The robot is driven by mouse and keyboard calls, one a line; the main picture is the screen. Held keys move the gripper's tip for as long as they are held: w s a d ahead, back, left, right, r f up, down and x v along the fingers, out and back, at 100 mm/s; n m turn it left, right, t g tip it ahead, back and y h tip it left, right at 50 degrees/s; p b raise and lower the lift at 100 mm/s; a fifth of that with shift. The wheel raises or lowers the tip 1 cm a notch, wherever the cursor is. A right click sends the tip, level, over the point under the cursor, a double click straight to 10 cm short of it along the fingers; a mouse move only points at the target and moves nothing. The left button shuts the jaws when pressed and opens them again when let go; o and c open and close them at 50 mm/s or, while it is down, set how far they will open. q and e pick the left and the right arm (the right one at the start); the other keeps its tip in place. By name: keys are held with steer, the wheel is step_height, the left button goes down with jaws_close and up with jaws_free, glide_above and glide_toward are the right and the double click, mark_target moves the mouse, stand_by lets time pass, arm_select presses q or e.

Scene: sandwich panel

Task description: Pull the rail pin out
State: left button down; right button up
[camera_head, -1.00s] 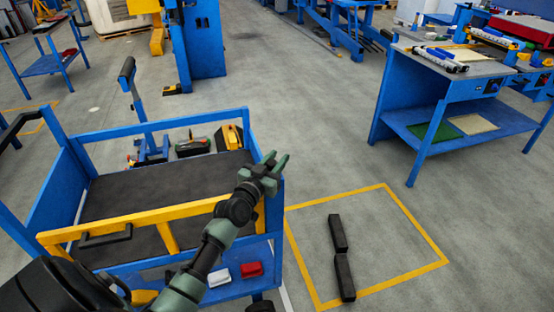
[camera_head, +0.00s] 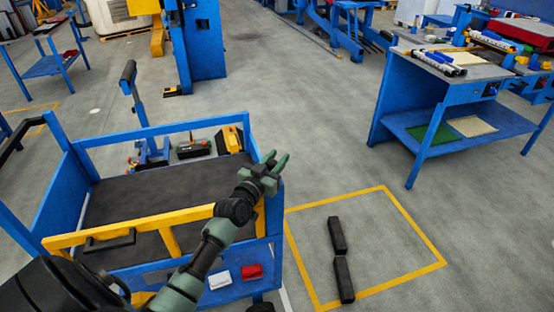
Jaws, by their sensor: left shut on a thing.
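A blue cart (camera_head: 52,197) with a dark deck stands at the lower left. A yellow rail (camera_head: 190,215) with a dark handle (camera_head: 110,241) runs along its near side. My left gripper (camera_head: 277,160) is at the cart's right corner post, by the right end of the yellow rail. Its fingers point up and to the right. It is shut on the rail pin, but the pin is too small and too covered by the fingers to make out. My right gripper is not in view.
Two black blocks (camera_head: 343,278) lie inside a yellow floor outline (camera_head: 415,222) right of the cart. Red and white items (camera_head: 251,271) lie on the cart's lower shelf. A blue workbench (camera_head: 400,105) stands at the upper right. The floor between is clear.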

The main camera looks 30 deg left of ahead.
mark_target(269, 166)
arm_select(q)
steer(key=shift+a+r, duration=0.1)
steer(key=shift+r, duration=0.2)
steer(key=c, duration=1.1)
jaws_free()
steer(key=shift+s+f, duration=0.15)
steer(key=shift+s, duration=0.15)
steer(key=s, duration=0.5)
steer(key=s+b, duration=0.1)
steer(key=s, duration=0.1)
steer(key=shift+s+d, duration=0.15)
steer(key=shift+d, duration=0.2)
